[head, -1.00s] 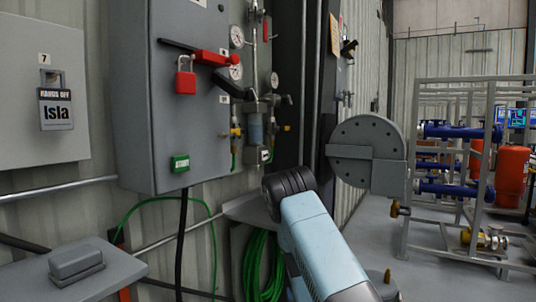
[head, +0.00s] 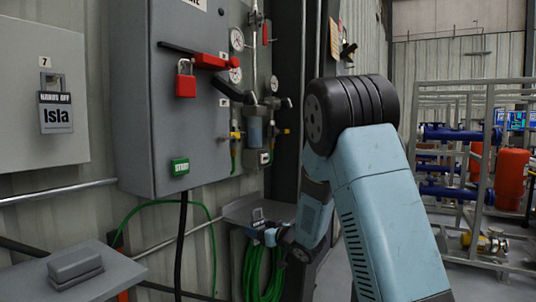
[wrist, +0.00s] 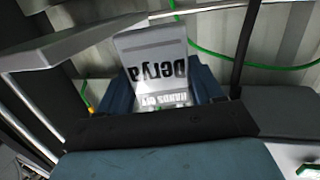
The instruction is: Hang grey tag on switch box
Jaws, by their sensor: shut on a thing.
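The grey tag (wrist: 155,55), lettered "Derya" and "HANDS OFF", appears upside down in the wrist view, between the blue fingers of my gripper (wrist: 165,92). My gripper is shut on it. In the head view my gripper (head: 270,237) is low, at a small grey shelf, with the tag (head: 257,215) as a small grey shape at its tip. I cannot tell whether the tag touches the shelf. The grey switch box (head: 150,110) is on the wall, up and left of my gripper. A red padlock (head: 186,85) hangs at its red lever (head: 213,60).
A box marked 7 (head: 30,110) at left bears an "Isla" tag (head: 56,112). A shelf (head: 110,270) is at lower left; green hose (head: 255,270) hangs below.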

